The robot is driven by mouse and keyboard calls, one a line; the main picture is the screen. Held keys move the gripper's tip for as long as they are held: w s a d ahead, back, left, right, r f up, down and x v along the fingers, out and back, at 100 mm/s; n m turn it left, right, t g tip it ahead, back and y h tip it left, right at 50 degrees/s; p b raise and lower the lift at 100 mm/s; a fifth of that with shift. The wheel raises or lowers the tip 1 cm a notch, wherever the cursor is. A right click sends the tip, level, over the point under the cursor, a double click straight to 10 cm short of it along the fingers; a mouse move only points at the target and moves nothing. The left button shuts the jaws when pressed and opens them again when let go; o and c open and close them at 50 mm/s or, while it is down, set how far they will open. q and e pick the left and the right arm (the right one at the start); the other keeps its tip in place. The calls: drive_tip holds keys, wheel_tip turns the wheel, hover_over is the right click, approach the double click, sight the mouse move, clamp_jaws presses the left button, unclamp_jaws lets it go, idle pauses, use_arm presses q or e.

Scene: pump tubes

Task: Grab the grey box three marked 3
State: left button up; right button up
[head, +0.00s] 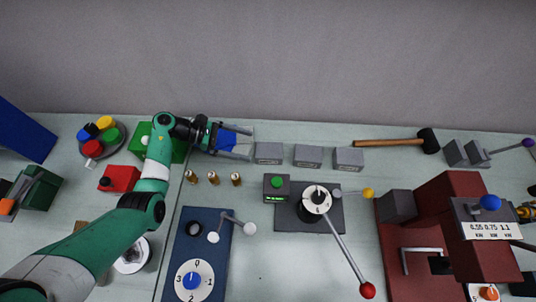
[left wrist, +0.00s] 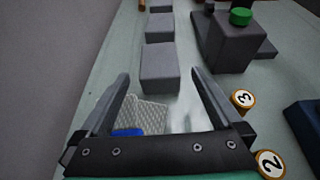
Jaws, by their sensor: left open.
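Three grey boxes stand in a row: a left one (head: 268,153), a middle one (head: 308,157) and a right one (head: 348,160). Their face markings are too small to read, so I cannot tell which is marked 3. My left gripper (head: 250,144) is open and empty, just left of the left box and pointing right along the row. In the left wrist view, the left gripper's fingers (left wrist: 161,78) spread to either side of the nearest grey box (left wrist: 160,68), which sits at about the fingertips. The other boxes line up beyond it. My right gripper is not in view.
Brass pieces (head: 213,178) stand below the left gripper; in the left wrist view they carry 2 and 3. A grey block with a green button (head: 277,187) stands in front of the boxes. A hammer (head: 400,142) lies to their right. A blue-and-white tray (head: 226,152) lies under the gripper.

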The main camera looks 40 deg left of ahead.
sight(271, 149)
use_arm(q)
drive_tip(key=x, duration=0.5)
drive_tip(key=shift+s+b, duration=0.1)
drive_tip(key=shift+b, duration=0.25)
drive_tip(key=shift+r+b+x, duration=0.2)
drive_tip(key=shift+b+x, duration=0.5)
drive_tip(key=shift+x, duration=2.1)
drive_tip(key=c, duration=1.3)
wheel_tip(271, 149, up, 10)
drive_tip(key=p, duration=0.4)
drive_tip(key=shift+c, duration=0.2)
